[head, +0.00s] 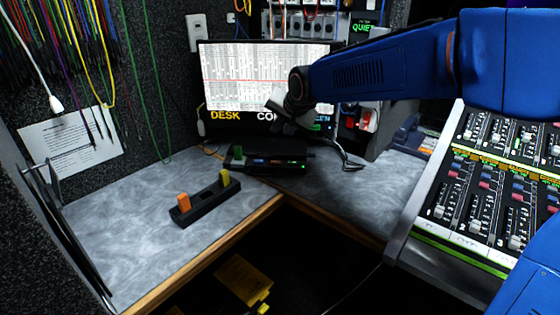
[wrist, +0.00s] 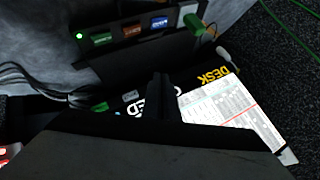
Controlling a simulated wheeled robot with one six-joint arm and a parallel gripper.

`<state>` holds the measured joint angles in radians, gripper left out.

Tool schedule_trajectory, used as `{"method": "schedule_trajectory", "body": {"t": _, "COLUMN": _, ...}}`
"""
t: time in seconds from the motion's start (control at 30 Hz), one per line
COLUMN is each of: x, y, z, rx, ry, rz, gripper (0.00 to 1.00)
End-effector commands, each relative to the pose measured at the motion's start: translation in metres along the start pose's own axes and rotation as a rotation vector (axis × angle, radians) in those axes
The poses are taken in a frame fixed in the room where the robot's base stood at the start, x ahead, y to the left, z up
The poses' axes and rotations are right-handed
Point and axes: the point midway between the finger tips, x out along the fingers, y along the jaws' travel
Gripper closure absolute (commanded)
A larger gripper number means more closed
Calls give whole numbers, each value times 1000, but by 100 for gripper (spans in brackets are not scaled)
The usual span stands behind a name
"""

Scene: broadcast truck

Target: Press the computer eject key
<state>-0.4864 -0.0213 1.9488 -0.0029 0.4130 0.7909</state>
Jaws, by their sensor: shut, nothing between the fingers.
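The computer (head: 290,152) is a flat black box on the desk below the monitor. Its front shows a row of small coloured panels and a green light. In the wrist view the computer (wrist: 105,62) is upside down, with green, reddish, blue (wrist: 159,22) and whitish panels; I cannot tell which is the eject key. A green stick (head: 238,152) stands out at its left end in the head view. My gripper (head: 287,125) is shut and empty, above the computer and in front of the monitor. In the wrist view my gripper (wrist: 161,88) points toward the computer, apart from its front.
The lit monitor (head: 260,70) stands close behind my gripper. A black holder (head: 205,204) with an orange and a yellow stick lies on the left desk. A mixing console (head: 480,180) stands at right. Cables lie right of the computer. The desk (head: 125,225) has free room left.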

Motion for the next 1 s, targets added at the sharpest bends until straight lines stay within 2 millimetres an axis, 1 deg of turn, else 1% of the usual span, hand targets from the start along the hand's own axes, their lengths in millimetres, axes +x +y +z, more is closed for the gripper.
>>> {"method": "schedule_trajectory", "body": {"t": 0.23, "x": 0, "y": 1, "z": 0, "rx": -1, "ry": 0, "rz": 1, "gripper": 100}}
{"method": "schedule_trajectory", "body": {"t": 0.37, "x": 4, "y": 3, "z": 3, "rx": -1, "ry": 0, "rz": 1, "gripper": 100}}
{"method": "schedule_trajectory", "body": {"t": 1.0, "x": 52, "y": 39, "z": 38, "rx": -1, "ry": -2, "rz": 3, "gripper": 100}}
